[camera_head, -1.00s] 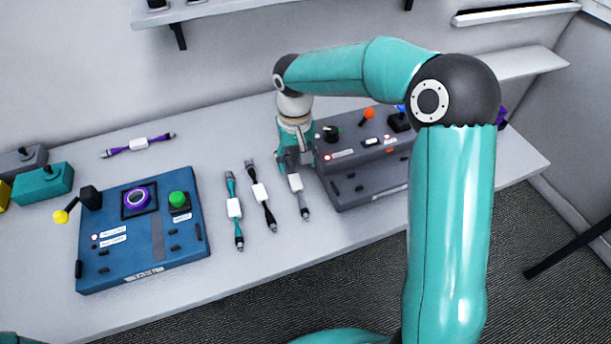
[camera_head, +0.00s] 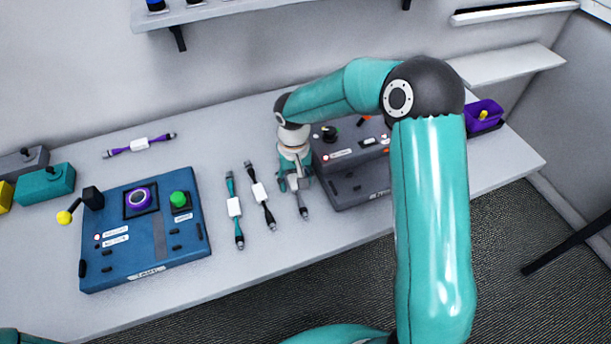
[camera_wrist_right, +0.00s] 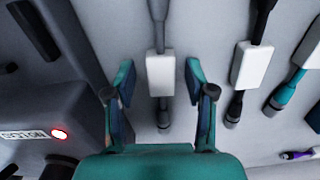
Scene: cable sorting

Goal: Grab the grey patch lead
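The grey patch lead (camera_wrist_right: 159,75) has a white block at its middle and runs lengthwise between my right fingers in the right wrist view. My right gripper (camera_wrist_right: 159,85) is open, one finger on each side of the lead, with a gap to the white block on both sides. In the head view my right gripper (camera_head: 293,184) hides most of the lead, and its near end (camera_head: 304,212) shows below the fingers. I cannot tell how far above the table the fingertips are. My left gripper is out of view.
A black lead (camera_head: 262,198) and a teal lead (camera_head: 234,208) lie left of the grey one. A grey control box (camera_head: 345,190) stands close on the right. A blue panel (camera_head: 110,255) is further left, with a purple lead (camera_head: 140,145) behind it. A purple bin (camera_head: 484,120) sits far right.

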